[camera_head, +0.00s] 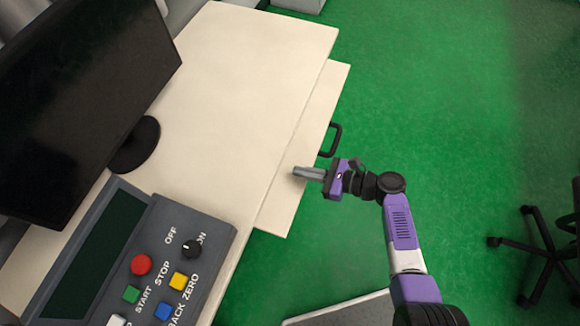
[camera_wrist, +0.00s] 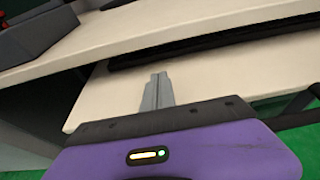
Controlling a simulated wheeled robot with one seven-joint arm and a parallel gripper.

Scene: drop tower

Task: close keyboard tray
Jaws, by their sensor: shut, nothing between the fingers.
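The keyboard tray (camera_head: 285,208) is a cream board that sticks out from under the right edge of the cream desk (camera_head: 240,60). A black handle (camera_head: 332,140) is on its outer edge. My gripper (camera_head: 297,172) is shut and empty, with its fingertips over the tray in the head view, near the handle. In the wrist view, the shut fingers (camera_wrist: 157,82) point across the tray surface (camera_wrist: 110,95) toward the gap under the desktop (camera_wrist: 180,25). I cannot tell whether the fingers touch the tray.
A black monitor (camera_head: 85,95) stands on the desk. A grey control panel (camera_head: 130,260) with coloured buttons is at the lower left. A black chair (camera_head: 545,250) is at the far right.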

